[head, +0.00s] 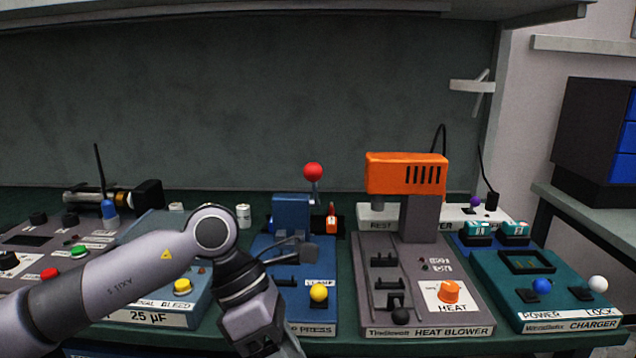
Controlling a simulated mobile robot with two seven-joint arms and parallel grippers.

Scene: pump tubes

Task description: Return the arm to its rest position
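My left arm comes in from the left, and its gripper (284,346) points down at the bottom edge of the head view, in front of the bench edge between the bleed unit and the press. The fingers are mostly cut off by the picture's edge, so I cannot tell whether they are open or shut or hold anything. My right arm and gripper are not in view.
On the bench stand a blue press (294,275) with a red-ball lever (313,172), a grey heat blower (430,300) with an orange head (405,174), and a teal charger (555,298). A 25 µF bleed unit (150,318) is partly behind my arm.

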